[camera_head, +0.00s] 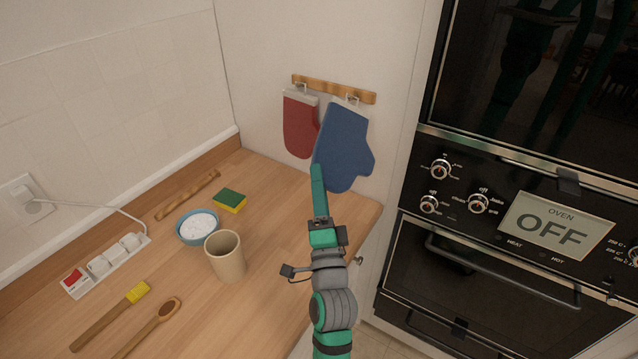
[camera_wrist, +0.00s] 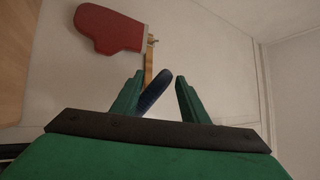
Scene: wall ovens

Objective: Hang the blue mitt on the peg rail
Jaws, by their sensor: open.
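The blue mitt (camera_head: 344,145) hangs by its loop at the right end of the wooden peg rail (camera_head: 333,89) on the wall, tilted somewhat. My gripper (camera_head: 318,178) is in front of the mitt's lower left part in the head view. In the wrist view, my gripper (camera_wrist: 158,84) has its fingers apart, and the blue mitt (camera_wrist: 153,90) shows edge-on between or just beyond them, nearer the left finger. I cannot tell whether a finger touches it. The rail (camera_wrist: 149,62) shows behind it.
A red mitt (camera_head: 299,124) hangs on the rail's left part, close beside the blue one. The wall ovens (camera_head: 500,230) stand to the right. The counter (camera_head: 275,200) below holds a beige cup (camera_head: 226,258), a blue bowl (camera_head: 181,235), a sponge (camera_head: 230,201) and a power strip (camera_head: 105,264).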

